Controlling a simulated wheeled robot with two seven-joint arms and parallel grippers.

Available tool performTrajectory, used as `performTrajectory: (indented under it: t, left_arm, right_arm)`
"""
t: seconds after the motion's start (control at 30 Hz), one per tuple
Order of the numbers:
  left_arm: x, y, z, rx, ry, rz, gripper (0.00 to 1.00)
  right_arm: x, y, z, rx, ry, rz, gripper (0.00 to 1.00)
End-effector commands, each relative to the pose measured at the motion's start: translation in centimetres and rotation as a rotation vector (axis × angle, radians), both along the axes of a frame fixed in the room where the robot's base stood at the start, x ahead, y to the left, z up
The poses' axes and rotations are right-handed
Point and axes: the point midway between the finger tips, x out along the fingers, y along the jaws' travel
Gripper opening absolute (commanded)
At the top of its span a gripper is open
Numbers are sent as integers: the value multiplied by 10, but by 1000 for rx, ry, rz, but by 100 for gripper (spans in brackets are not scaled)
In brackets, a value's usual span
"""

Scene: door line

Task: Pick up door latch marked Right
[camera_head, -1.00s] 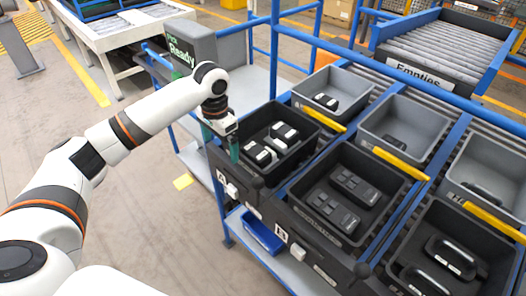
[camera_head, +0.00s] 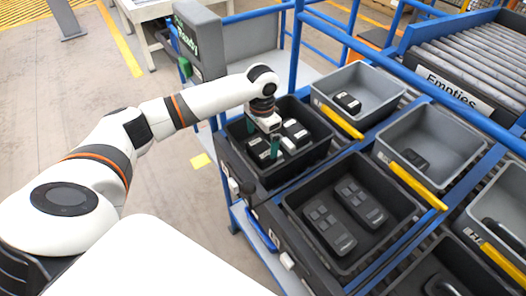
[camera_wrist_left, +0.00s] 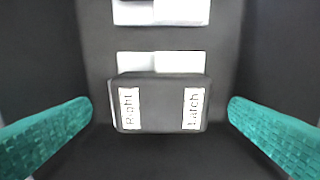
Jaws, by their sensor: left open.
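A dark door latch (camera_wrist_left: 160,104) with white labels reading "Right" and "Latch" lies between my left fingers in the left wrist view. My left gripper (camera_wrist_left: 160,135) is open, with one green finger on each side of the latch and gaps between. In the head view my left gripper (camera_head: 264,140) points down into the black front bin (camera_head: 288,174). Two black-and-white latches show in that bin, one at the gripper (camera_head: 260,151) and one to its right (camera_head: 296,132). Part of another white piece (camera_wrist_left: 160,12) shows at the wrist view's top. My right gripper is out of view.
A black bin beside it (camera_head: 387,236) holds two dark switch panels (camera_head: 358,203). Grey bins with yellow handles stand behind; one holds a small latch (camera_head: 347,102). A blue rail (camera_head: 425,98) crosses above the bins. A grey "Ready" screen (camera_head: 201,42) stands behind the arm.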

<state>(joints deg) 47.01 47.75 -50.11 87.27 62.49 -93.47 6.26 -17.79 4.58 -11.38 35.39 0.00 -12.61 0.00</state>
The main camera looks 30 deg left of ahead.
Motion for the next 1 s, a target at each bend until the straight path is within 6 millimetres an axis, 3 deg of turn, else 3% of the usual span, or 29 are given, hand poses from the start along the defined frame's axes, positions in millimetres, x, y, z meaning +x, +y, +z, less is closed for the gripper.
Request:
performTrajectory:
  t: [0.17,0.5,0.77,1.0]
  left_arm:
    - [-1,0,-12,1,2,0,100]
    - [-3,-1,-56,0,1,-1,100]
    - [-3,0,-59,1,-2,-1,100]
    - [-3,0,-59,1,-2,-1,61]
  right_arm:
    - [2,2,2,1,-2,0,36]
    - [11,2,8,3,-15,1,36]
    - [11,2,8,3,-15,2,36]
    - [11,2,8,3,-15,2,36]
